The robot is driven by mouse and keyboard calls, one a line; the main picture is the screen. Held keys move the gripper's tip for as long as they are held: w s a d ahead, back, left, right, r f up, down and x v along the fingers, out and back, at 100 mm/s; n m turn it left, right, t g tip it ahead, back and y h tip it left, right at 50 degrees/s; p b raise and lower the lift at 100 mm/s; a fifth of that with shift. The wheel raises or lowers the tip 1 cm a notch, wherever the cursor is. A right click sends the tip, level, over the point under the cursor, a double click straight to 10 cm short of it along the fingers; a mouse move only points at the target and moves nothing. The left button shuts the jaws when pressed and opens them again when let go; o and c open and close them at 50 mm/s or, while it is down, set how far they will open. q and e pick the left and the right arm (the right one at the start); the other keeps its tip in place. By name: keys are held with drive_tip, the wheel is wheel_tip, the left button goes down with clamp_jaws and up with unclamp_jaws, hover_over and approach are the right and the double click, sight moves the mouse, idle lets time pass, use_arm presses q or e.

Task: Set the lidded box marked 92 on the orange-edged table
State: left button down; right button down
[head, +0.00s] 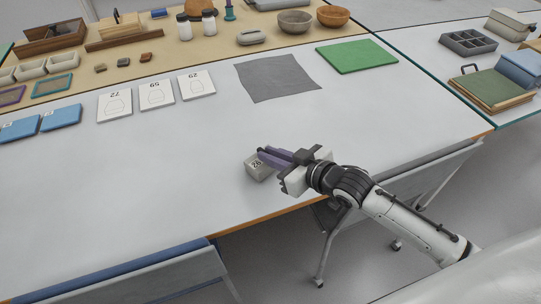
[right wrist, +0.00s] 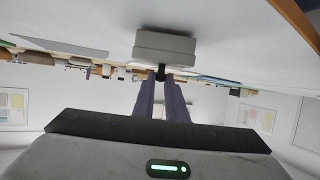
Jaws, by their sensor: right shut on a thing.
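The small grey box marked 92 (head: 257,168) is over the front middle of the orange-edged table (head: 170,175), inside its front edge. In the right wrist view the box (right wrist: 165,47) has a dark knob (right wrist: 161,72) on its near side. My right gripper (head: 268,154), with purple fingers, comes from the right and is shut on that knob; its fingers also show in the right wrist view (right wrist: 162,88). I cannot tell for sure whether the box's underside touches the table. My left gripper is not in view.
White numbered cards (head: 157,95), blue pads (head: 61,117), a grey cloth (head: 278,78) and a green mat (head: 356,56) lie farther back. The tabletop around the box is clear. A second table with a divided grey tray (head: 468,42) stands at right.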

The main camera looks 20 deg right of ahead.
drive_tip(key=shift+f, duration=0.25)
drive_tip(key=c, duration=1.8)
unclamp_jaws()
drive_tip(key=shift+f, duration=0.1)
drive_tip(key=shift+o, duration=0.2)
drive_tip(key=shift+s+r, duration=0.15)
drive_tip(key=shift+r, duration=0.1)
drive_tip(key=v, duration=1.1)
drive_tip(key=shift+s+p, duration=0.25)
drive_tip(key=shift+p, duration=0.15)
drive_tip(key=shift+d+r, duration=0.1)
drive_tip(key=shift+d, duration=0.05)
